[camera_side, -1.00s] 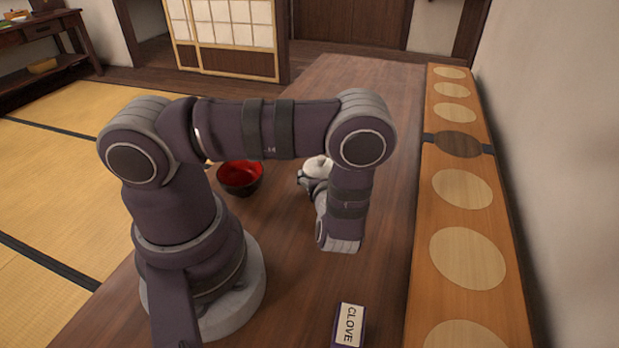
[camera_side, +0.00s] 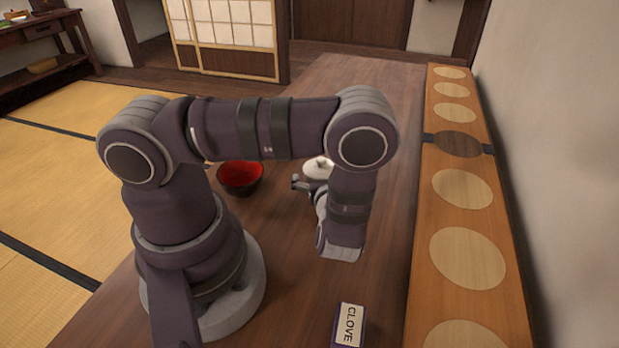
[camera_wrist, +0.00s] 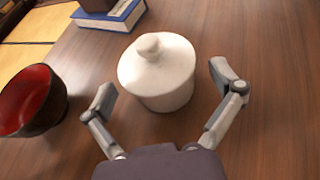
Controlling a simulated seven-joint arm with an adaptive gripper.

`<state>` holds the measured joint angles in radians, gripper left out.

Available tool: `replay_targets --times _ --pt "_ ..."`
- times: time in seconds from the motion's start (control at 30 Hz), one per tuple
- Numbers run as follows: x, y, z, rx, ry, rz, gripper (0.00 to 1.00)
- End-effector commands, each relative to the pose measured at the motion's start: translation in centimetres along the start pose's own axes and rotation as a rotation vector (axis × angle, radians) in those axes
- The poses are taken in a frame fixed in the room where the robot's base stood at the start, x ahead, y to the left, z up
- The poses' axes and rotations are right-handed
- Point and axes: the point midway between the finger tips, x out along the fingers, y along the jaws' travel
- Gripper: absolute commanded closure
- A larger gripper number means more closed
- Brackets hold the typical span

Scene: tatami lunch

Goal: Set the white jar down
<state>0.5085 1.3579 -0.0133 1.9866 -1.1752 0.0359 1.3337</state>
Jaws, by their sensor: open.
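The white jar (camera_wrist: 158,80) stands upright on the wooden table, its knobbed lid on top, in the middle of the wrist view. In the side view the jar (camera_side: 318,168) is partly hidden behind my arm. My gripper (camera_wrist: 166,88) is open, with one finger to the left of the jar and one to the right. Gaps show between both fingers and the jar. In the side view my gripper (camera_side: 305,188) is mostly hidden by my arm.
A black bowl with a red inside (camera_wrist: 32,100) stands left of the jar. A blue book (camera_wrist: 112,16) lies beyond it with a dark object on it. A box labelled CLOVE (camera_side: 348,326) is near the front. A board with pale discs (camera_side: 413,290) runs along the right wall.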

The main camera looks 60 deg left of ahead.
Motion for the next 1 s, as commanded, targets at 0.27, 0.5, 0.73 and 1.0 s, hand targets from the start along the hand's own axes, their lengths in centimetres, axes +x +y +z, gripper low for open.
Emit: replay_targets --times 0.27,0.5,0.73,1.0 --pt "-7.2 -0.1 0.0 0.001 0.002 -0.009 0.08" --pt "-10.3 0.0 0.1 -0.017 0.010 0.004 0.08" --pt "-11.2 -0.1 2.5 -0.536 0.295 0.220 0.08" --pt "-14.5 0.8 8.4 -1.405 0.720 0.566 0.08"
